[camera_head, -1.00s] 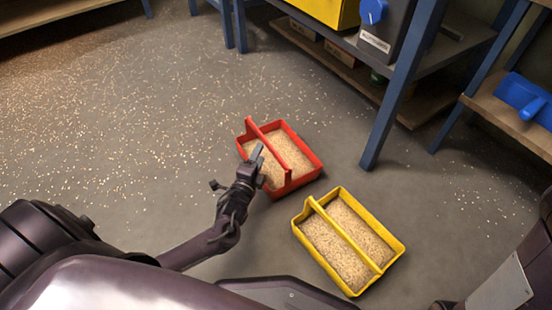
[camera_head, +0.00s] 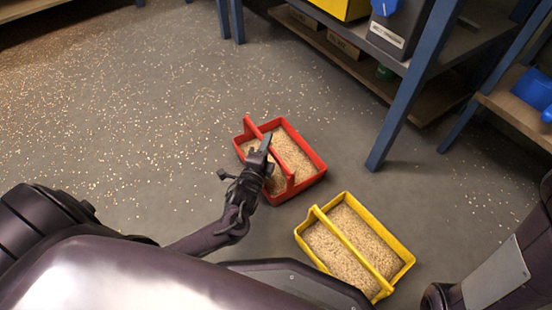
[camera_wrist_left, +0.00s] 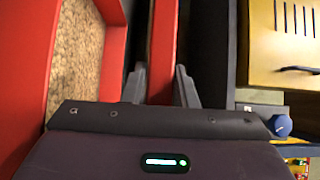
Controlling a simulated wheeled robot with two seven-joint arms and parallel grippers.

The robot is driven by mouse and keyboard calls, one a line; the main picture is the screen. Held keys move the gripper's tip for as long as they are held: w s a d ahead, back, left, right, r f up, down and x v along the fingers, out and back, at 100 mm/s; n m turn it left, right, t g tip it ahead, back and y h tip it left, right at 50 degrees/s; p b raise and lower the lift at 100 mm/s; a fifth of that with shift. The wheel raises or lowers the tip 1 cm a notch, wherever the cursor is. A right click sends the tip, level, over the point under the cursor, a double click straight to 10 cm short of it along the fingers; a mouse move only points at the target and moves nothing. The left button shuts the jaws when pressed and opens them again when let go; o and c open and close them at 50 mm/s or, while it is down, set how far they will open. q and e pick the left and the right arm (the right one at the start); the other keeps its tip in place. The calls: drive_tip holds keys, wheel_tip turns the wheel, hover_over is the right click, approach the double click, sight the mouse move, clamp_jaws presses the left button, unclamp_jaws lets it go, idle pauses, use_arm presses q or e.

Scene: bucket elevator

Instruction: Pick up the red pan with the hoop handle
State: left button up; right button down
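The red pan (camera_head: 312,178) holds pale grain and sits on the floor near the middle of the head view. Its red hoop handle (camera_head: 257,133) runs lengthwise over it. My left gripper (camera_head: 266,145) is at the handle, above the pan's near-left side. In the left wrist view the handle bar (camera_wrist_left: 163,40) runs between the two fingers of my left gripper (camera_wrist_left: 160,85), which stand apart on either side of it. Narrow gaps seem to show, so I see no clear grip. Part of the pan's grain (camera_wrist_left: 75,60) shows at left. My right gripper is out of view.
A yellow pan (camera_head: 401,272) with grain and its own handle stands close by, nearer me and to the right. A blue-legged shelf (camera_head: 405,115) stands behind at right, and another shelf holds blue scoops (camera_head: 535,88). Grain is scattered on the open floor (camera_head: 120,110) at left.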

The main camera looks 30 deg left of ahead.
use_arm(q)
clamp_jaws()
idle(0.9)
drive_tip(key=shift+w+r, duration=0.15)
drive_tip(key=shift+r, duration=0.1)
